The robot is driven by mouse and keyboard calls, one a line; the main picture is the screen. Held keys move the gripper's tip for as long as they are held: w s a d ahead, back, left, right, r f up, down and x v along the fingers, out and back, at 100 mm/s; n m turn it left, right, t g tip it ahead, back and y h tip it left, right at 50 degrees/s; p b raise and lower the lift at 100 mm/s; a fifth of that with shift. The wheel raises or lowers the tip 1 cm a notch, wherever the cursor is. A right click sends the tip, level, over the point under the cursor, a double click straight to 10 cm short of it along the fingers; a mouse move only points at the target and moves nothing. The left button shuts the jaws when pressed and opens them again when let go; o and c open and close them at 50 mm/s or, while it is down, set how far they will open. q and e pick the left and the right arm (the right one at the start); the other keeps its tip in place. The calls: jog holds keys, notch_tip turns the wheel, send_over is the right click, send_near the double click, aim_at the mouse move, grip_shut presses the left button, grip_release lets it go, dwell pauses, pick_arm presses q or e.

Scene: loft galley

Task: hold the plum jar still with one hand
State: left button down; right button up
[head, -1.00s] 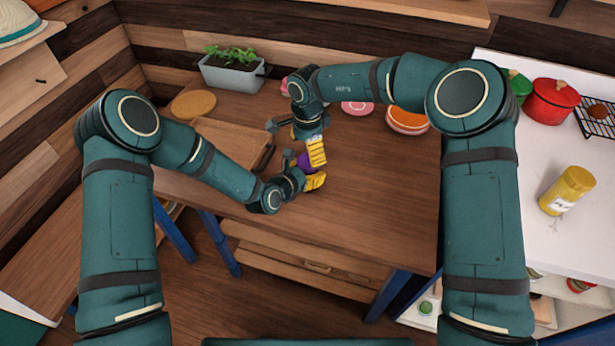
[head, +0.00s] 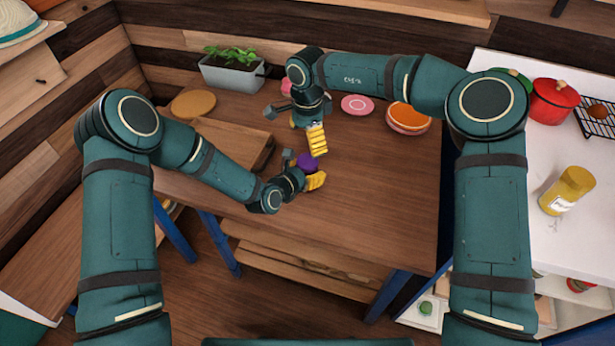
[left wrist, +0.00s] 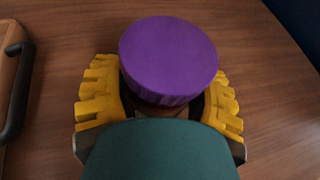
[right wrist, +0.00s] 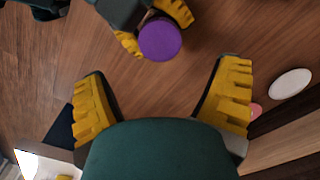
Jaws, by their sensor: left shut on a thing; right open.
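The plum jar with its purple lid (head: 308,161) stands upright on the wooden table. Its lid fills the middle of the left wrist view (left wrist: 168,58), and its body is mostly hidden. My left gripper (head: 310,178) is shut on the jar, with yellow fingers on both sides below the lid. My right gripper (head: 317,140) is open and empty just behind the jar. In the right wrist view its fingers (right wrist: 165,105) are wide apart, and the purple lid (right wrist: 159,39) lies beyond them, clear of both.
A wooden board (head: 232,140) lies left of the jar. A grey planter (head: 232,76), a round cork mat (head: 193,104), a pink plate (head: 357,105) and stacked orange bowls (head: 408,117) stand along the back. The table's right front is clear. A yellow-lidded jar (head: 567,191) stands on the white counter.

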aim_at(307, 160)
jog(key=shift+f, duration=4)
jog(key=c, duration=1.3)
jog(key=o, duration=1.3)
jog(key=shift+c, duration=0.2)
